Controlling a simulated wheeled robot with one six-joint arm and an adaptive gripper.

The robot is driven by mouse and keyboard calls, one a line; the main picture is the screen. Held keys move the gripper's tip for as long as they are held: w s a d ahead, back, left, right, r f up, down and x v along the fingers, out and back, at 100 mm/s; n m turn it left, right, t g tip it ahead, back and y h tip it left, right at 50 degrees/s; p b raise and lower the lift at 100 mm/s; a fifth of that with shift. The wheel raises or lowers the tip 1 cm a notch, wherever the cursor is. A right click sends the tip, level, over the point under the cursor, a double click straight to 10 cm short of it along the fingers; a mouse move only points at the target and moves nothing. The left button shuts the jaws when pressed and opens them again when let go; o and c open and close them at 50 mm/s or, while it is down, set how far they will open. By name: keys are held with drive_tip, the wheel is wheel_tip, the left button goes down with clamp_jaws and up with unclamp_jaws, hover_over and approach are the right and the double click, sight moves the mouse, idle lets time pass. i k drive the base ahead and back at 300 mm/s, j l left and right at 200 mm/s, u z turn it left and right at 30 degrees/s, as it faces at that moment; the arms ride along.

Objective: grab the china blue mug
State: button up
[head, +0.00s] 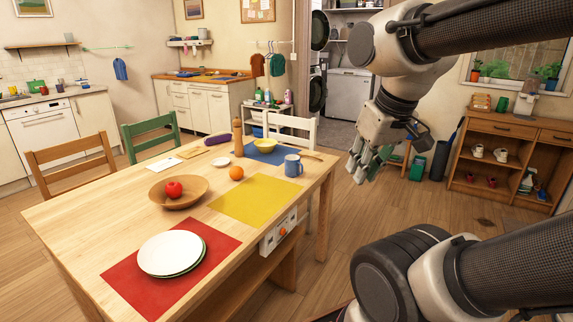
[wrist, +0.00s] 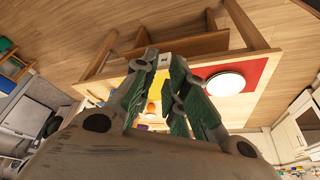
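The blue mug (head: 293,166) stands upright near the right end of the wooden table (head: 100,224), beside the blue placemat (head: 264,152) and the yellow placemat (head: 262,200). My gripper (head: 364,172) hangs in the air to the right of the mug, beyond the table's edge and apart from it. Its green-padded fingers are open, with an empty gap between the tips in the wrist view (wrist: 165,58). In the wrist view I cannot make out the mug clearly, as the fingers cover part of the table.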

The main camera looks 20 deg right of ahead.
sight(292, 164)
drive_tip(key=i+l+u, duration=0.1)
drive_tip(key=l, duration=0.25)
drive_tip(key=i+l, duration=0.25)
drive_tip(key=l, duration=0.15)
drive_tip(key=i+l+u, duration=0.15)
drive_tip(key=l, duration=0.25)
drive_tip(key=i+l, duration=0.2)
drive_tip(key=l, duration=0.2)
drive_tip(key=i+l+u, duration=0.15)
drive_tip(key=l, duration=0.25)
drive_tip(key=i+l, duration=0.15)
drive_tip(key=l, duration=0.3)
drive_tip(key=i+l+u, duration=0.15)
drive_tip(key=l, duration=0.25)
